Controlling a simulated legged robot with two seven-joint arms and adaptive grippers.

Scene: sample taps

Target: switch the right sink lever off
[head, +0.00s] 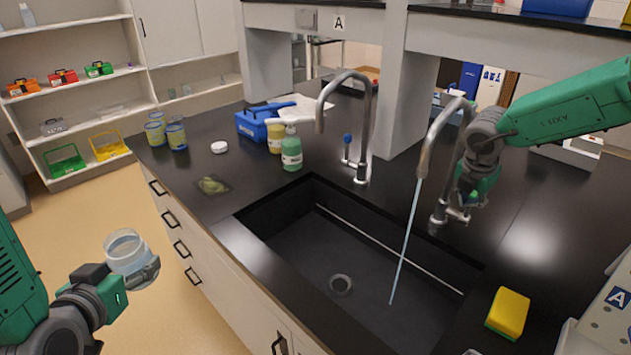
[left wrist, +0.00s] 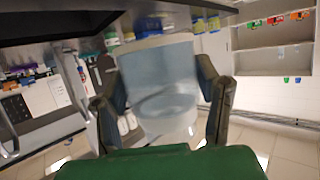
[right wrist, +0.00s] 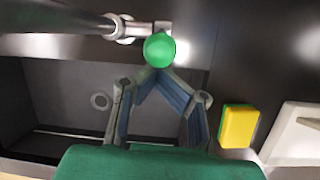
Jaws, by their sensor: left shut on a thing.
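The right sink tap (head: 432,140) is a curved metal spout with a thin stream of water (head: 407,240) falling into the black sink (head: 300,225). Its lever has a green round knob (right wrist: 159,50), seen in the right wrist view. In the head view the knob is hidden or not distinct from my gripper. My right gripper (right wrist: 155,76) has its fingertips together just short of the knob; whether they touch it I cannot tell. My left gripper (head: 143,272) is shut on a clear beaker (head: 122,247), held out over the floor. The beaker fills the left wrist view (left wrist: 160,90).
A left tap (head: 365,120) with a blue knob (head: 347,138) stands further back. A yellow sponge (head: 508,312) lies at the sink's right. A green bottle (head: 291,150), blue box (head: 262,120) and several jars stand at the back left of the counter.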

